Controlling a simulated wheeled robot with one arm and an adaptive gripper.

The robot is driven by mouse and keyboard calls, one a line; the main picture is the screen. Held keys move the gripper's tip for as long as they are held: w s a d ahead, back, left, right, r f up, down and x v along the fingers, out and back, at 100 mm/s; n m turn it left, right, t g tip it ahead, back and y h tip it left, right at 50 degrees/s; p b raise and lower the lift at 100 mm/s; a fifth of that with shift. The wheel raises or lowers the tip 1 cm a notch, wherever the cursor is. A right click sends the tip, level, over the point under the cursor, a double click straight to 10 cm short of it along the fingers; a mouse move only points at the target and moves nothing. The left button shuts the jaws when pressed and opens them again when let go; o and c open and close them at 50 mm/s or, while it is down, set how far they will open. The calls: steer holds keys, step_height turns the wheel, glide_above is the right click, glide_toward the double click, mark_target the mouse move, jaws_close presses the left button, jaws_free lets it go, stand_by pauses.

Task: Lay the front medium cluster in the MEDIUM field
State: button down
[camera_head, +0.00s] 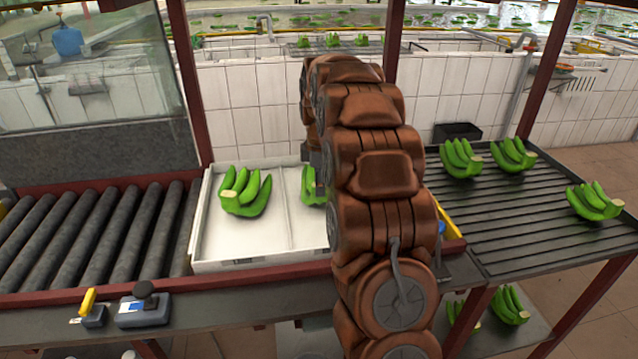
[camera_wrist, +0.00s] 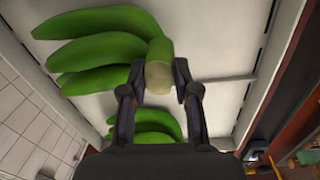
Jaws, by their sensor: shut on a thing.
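My gripper (camera_wrist: 158,80) is shut on the pale crown of a green banana cluster (camera_wrist: 105,40) in the wrist view. Its fingers spread up and left over a white tray floor. In the head view a green piece of this cluster (camera_head: 309,187) shows right of the tray's divider; my arm hides the rest of it and my gripper. I cannot tell whether it touches the floor. The white tray (camera_head: 240,262) has a low divider (camera_head: 289,222). Another cluster (camera_head: 245,192) lies in its left compartment and shows low in the wrist view (camera_wrist: 155,124). No field labels are readable.
A dark slatted rack (camera_head: 530,225) at right carries three clusters, with more on a shelf below (camera_head: 509,308). Rollers (camera_head: 90,235) lie left of the tray. A small device (camera_head: 143,308) sits on the front ledge. A white tiled wall (camera_head: 250,100) stands behind.

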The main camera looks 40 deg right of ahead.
steer(key=shift+f, duration=0.2)
steer(key=c, duration=0.8)
jaws_free()
steer(key=shift+o, duration=0.2)
step_height(320, 180, up, 12)
steer(key=shift+s+a, duration=0.2)
steer(key=shift+s, duration=0.15)
